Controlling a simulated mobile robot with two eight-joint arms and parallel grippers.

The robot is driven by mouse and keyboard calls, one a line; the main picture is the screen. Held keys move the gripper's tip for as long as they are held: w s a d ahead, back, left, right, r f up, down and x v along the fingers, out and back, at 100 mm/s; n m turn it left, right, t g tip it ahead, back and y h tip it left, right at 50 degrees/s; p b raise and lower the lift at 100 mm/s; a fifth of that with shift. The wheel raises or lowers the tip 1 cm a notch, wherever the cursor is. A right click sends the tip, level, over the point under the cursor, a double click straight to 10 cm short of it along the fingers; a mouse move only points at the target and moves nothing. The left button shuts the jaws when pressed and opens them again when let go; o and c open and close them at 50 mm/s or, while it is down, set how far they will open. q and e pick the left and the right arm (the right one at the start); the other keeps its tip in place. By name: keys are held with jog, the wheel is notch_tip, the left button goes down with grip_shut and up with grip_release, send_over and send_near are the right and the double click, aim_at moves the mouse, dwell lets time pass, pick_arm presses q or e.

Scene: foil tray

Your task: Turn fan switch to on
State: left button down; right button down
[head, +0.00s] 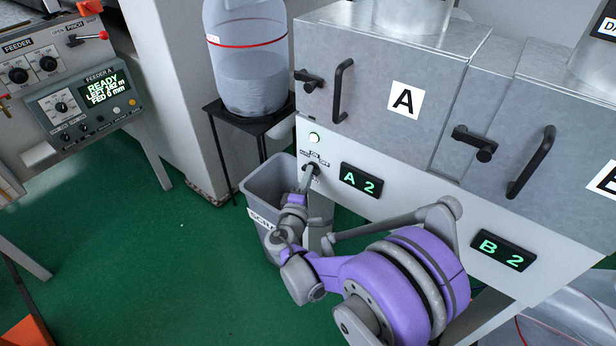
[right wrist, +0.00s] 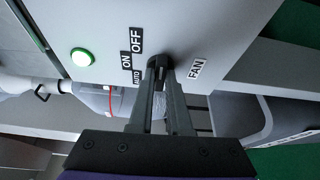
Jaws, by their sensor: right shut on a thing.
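The fan switch (head: 311,166) is a small dark knob on the light front panel below box A, with AUTO, ON and OFF labels around it. In the right wrist view the black knob (right wrist: 157,61) sits between those labels and the FAN label (right wrist: 197,68). My right gripper (head: 307,176) reaches up to the panel and is shut on the knob. Its two grey fingers (right wrist: 159,75) close around the knob in the right wrist view. The fingers partly hide the knob, and I cannot tell which label it points at. My left gripper is not in view.
A lit green button (head: 314,137) is just above the switch. The A 2 display (head: 361,181) is to its right. Black handles (head: 341,92) stick out from the box above. A grey bin (head: 257,183) stands below, beside a water-like jug (head: 246,60) on a black stand.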

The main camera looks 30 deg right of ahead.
dwell(0.4)
jog(key=c, duration=0.9)
grip_release()
jog(key=shift+o, duration=0.2)
jog(key=shift+a, duration=0.1)
jog(key=v, duration=1)
jog(key=shift+s+a+p, duration=0.2)
jog(key=shift+s+p, duration=0.1)
jog(key=shift+f, duration=0.1)
